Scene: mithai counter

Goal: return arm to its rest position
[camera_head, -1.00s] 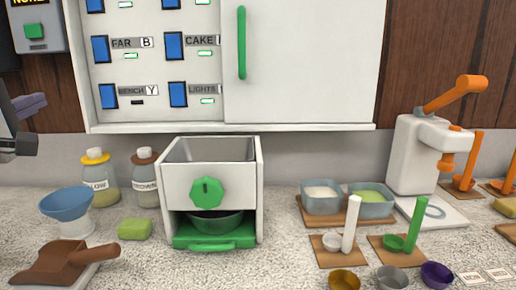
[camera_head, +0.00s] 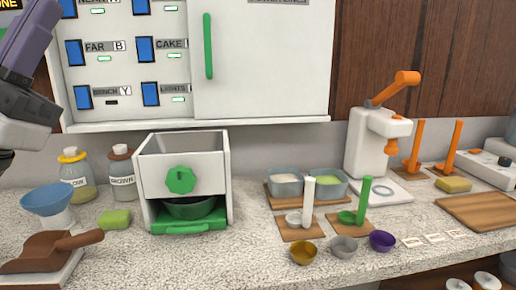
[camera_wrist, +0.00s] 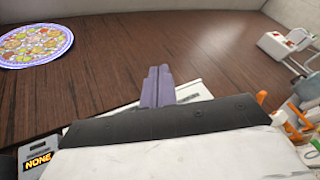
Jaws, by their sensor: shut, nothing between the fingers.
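My gripper shows at the left edge of the head view, a purple-grey finger (camera_head: 32,34) raised above the counter (camera_head: 270,262), in front of the wall cabinet's left side. In the wrist view its two purple fingers (camera_wrist: 158,87) lie side by side, shut and empty. The fingers touch nothing that I can see. Most of my arm is outside the head view.
The white hopper machine (camera_head: 181,182) stands on the counter below the cabinet (camera_head: 262,75). Two jars, a blue bowl (camera_head: 46,199) and a brown scoop (camera_head: 45,250) are near my arm's side. Small bowls, pestle-like sticks and an orange-handled press (camera_head: 378,140) stand to the right.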

